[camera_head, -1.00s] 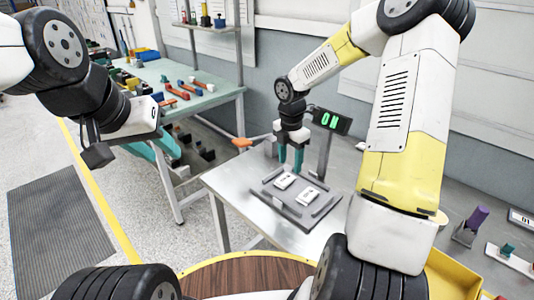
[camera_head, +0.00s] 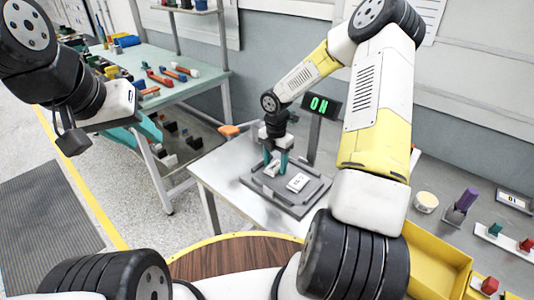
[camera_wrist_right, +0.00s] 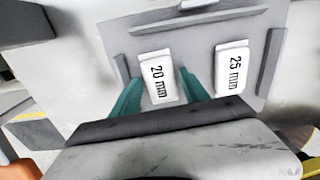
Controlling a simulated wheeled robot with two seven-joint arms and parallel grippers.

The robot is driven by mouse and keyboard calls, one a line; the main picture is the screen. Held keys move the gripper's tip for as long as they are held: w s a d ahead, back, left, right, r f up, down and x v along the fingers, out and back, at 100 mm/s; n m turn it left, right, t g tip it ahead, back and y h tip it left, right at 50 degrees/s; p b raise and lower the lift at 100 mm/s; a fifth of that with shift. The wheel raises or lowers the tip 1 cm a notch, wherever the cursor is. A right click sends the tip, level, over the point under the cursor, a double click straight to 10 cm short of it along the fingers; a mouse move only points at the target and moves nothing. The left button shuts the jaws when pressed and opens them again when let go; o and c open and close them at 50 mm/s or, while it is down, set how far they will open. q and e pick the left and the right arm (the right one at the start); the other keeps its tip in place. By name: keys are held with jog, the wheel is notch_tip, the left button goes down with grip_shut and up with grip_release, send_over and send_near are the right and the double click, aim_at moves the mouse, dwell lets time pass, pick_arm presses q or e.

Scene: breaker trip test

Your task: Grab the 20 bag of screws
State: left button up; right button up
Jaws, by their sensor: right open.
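The white packet labelled "20 mm" (camera_wrist_right: 157,75) lies flat on the grey tray (camera_wrist_right: 178,38); it also shows in the head view (camera_head: 271,169). My right gripper (camera_wrist_right: 159,78) is open, its teal fingers on either side of this packet, with a narrow gap seen at each side. Whether the fingertips reach down to the tray is unclear. A second white packet, labelled "25 mm" (camera_wrist_right: 232,68), lies to the right on the same tray, outside the fingers (camera_head: 298,182). My left gripper (camera_head: 137,132) hangs at the left, away from the tray; its finger gap is unclear.
A display reading "ON" (camera_head: 319,105) stands on a post behind the tray. A yellow bin (camera_head: 437,262), a round tub (camera_head: 426,202) and a purple part (camera_head: 467,199) are at the right. A green-topped bench (camera_head: 190,92) holds coloured parts at the back left.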

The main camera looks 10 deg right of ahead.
grip_shut()
jog(key=shift+r, duration=0.15)
